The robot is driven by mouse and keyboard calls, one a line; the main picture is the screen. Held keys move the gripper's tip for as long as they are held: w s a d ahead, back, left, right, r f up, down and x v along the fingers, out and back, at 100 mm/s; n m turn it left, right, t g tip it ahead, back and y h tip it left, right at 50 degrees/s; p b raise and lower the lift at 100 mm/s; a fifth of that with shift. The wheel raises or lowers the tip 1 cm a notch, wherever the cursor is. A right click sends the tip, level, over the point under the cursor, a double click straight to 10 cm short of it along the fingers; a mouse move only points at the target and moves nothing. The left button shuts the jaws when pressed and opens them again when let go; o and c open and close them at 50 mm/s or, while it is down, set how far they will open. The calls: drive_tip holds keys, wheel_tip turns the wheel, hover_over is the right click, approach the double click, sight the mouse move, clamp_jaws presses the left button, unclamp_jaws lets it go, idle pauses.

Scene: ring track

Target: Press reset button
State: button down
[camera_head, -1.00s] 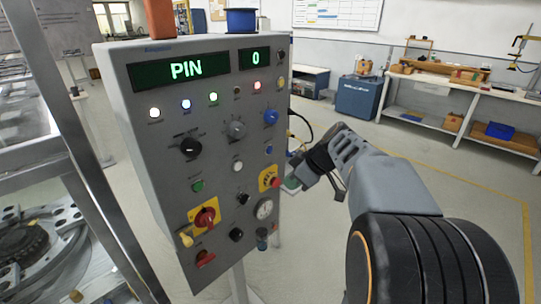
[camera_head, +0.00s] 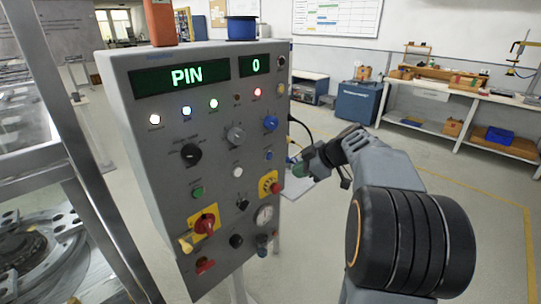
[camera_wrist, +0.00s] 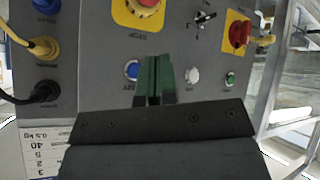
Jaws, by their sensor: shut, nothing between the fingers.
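The grey control panel (camera_head: 215,115) stands left of my arm, its front covered with buttons, knobs and lamps. A small blue button (camera_head: 268,155) sits near its right edge. It also shows in the wrist view (camera_wrist: 132,70), just left of my fingers, with a label too small to read surely. A white button (camera_wrist: 192,75) and a green button (camera_wrist: 230,79) sit in the same row to the right. My gripper (camera_wrist: 154,60) is shut and empty, its green fingers pointing at the panel between the blue and white buttons. Contact cannot be told.
A red stop knob on yellow (camera_wrist: 145,5) and a red switch on yellow (camera_wrist: 240,33) stick out nearby. Yellow and black plugged cables (camera_wrist: 45,48) are at the left of the wrist view. Open floor (camera_head: 420,170) lies right of the panel.

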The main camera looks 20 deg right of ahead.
sight(269, 156)
drive_tip(key=w+a+p, duration=0.2)
drive_tip(key=w+a, duration=0.1)
drive_tip(key=w, duration=0.3)
drive_tip(key=shift+w, duration=0.3)
drive_tip(key=shift+w, duration=0.1)
idle(1.9)
drive_tip(key=shift+w+a+b, duration=0.2)
drive_tip(key=shift+w+b, duration=0.1)
drive_tip(key=shift+b, duration=0.05)
drive_tip(key=shift+w+a, duration=0.15)
drive_tip(key=shift+w, duration=0.25)
idle(0.8)
drive_tip(key=shift+s+f+b, duration=0.1)
drive_tip(key=shift+s+b, duration=0.1)
drive_tip(key=shift+b, duration=0.25)
drive_tip(key=shift+s+d+b, duration=0.35)
drive_tip(key=shift+s+b, duration=0.25)
drive_tip(key=shift+s, duration=0.1)
